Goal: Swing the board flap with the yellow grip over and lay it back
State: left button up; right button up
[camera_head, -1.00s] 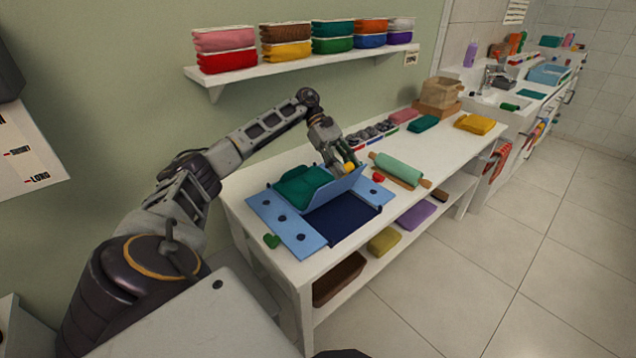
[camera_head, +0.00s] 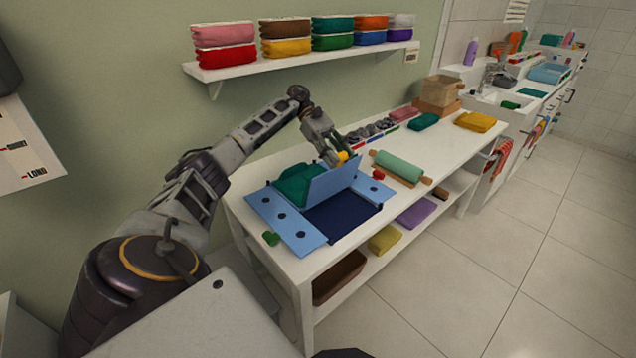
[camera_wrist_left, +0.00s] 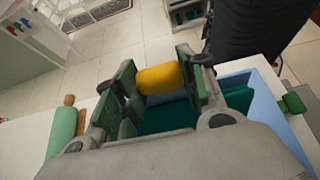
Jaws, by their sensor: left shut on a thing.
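The blue board flap (camera_head: 333,181) stands steeply tilted up from the blue folding board (camera_head: 284,222) on the white table. The yellow grip (camera_head: 342,157) is at the flap's upper edge; it also shows in the left wrist view (camera_wrist_left: 160,79). My left gripper (camera_head: 338,160) is shut on the yellow grip, with a finger on each side of it. Green cloth (camera_head: 292,184) lies behind the raised flap, partly hidden by it. The dark blue area (camera_head: 342,214) in front of the flap is bare. My right gripper is not in view.
A red item (camera_head: 378,174) and a green rolling pin (camera_head: 400,166) lie right of the board. A small green item (camera_head: 271,238) is near its front left corner. A wall shelf (camera_head: 290,65) with folded cloths hangs above.

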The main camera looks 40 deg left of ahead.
pick_arm(q)
jog(key=shift+a+b, duration=0.35)
jog(key=shift+a, duration=0.25)
jog(key=shift+a+r+h, duration=0.2)
jog(key=shift+a+h, duration=0.4)
jog(key=shift+a, duration=0.35)
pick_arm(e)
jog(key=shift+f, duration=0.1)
